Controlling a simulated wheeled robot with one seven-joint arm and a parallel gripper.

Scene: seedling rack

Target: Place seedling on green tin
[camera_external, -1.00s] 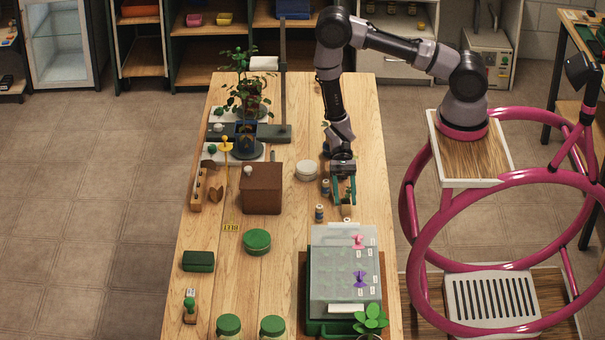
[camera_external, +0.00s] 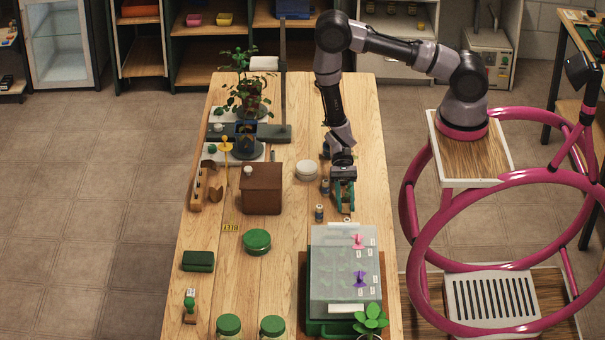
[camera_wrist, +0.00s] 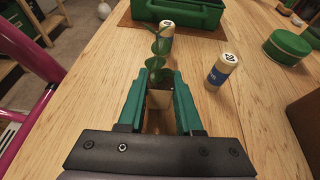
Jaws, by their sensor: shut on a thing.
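My gripper (camera_external: 344,208) has teal fingers and hangs over the right side of the wooden table. In the wrist view my gripper (camera_wrist: 160,85) is shut on the seedling (camera_wrist: 158,55), a thin plant with green leaves rising above the fingertips and a pale block-like base between them. I cannot tell whether its base touches the table. The round green tin (camera_external: 257,241) stands left of and nearer the external camera than my gripper, its flat lid bare. It also shows at the right of the wrist view (camera_wrist: 288,47).
Small vials stand close by: one blue-labelled (camera_wrist: 223,67) and one pale (camera_wrist: 166,33). A clear-lidded propagator (camera_external: 344,265) on a green tray lies in front of the gripper. A brown box (camera_external: 262,188) and a white round container (camera_external: 307,170) stand left. Table around the tin is mostly clear.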

